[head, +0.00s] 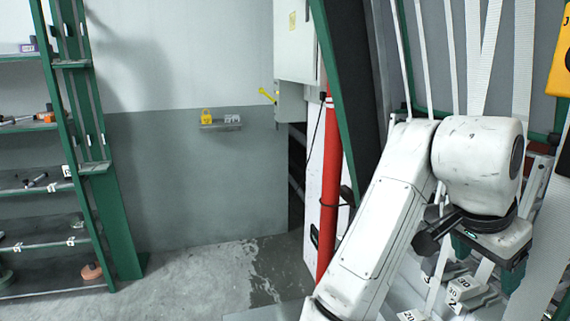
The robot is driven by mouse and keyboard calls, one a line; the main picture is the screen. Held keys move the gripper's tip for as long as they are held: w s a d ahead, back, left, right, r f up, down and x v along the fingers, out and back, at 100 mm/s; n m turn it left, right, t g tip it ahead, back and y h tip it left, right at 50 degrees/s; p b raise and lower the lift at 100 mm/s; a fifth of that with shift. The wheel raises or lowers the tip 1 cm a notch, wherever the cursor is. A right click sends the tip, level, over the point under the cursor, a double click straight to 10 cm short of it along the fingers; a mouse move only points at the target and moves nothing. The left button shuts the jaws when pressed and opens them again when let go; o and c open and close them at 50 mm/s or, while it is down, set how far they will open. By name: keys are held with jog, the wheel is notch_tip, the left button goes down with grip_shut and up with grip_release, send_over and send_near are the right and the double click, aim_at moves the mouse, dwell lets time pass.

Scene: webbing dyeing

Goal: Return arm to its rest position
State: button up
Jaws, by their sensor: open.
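My white arm rises from the lower middle of the head view and bends over at the right. My gripper (488,262) hangs below the wrist and points down. Its dark green fingers are apart, and I see nothing held between them. White webbing straps (484,60) hang close behind and beside the arm. Grey-white blocks marked with numbers (464,288) stand below and left of the gripper. The arm hides part of the straps and of the area below them. I cannot tell whether the gripper touches any strap.
A green shelf rack (95,130) with tools stands at the left. A red pipe (330,180) runs upright beside a dark green frame post (350,90), left of my arm. A small wall shelf (220,125) holds a yellow padlock-like item (206,115). The concrete floor (200,280) between is open, with wet patches.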

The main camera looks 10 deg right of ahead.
notch_tip(320, 180, down, 19)
jog(key=n+t, duration=0.5)
jog(key=n, duration=0.6)
jog(key=s+a+f+n+y, duration=0.6)
jog(key=s+a+f, duration=0.55)
jog(key=f, duration=0.25)
jog(key=s+f+g+b, duration=0.2)
jog(key=s+f+b, duration=0.2)
jog(key=f, duration=0.4)
jog(key=s+d+f+g+b, duration=0.1)
jog(key=s+f+g+b, duration=0.1)
jog(key=s+f+b, duration=0.3)
notch_tip(320, 180, down, 3)
jog(key=shift+s+r+m+g+h+b, duration=0.15)
jog(key=shift+m+g+h+b, duration=0.15)
jog(key=shift+g+b, duration=0.15)
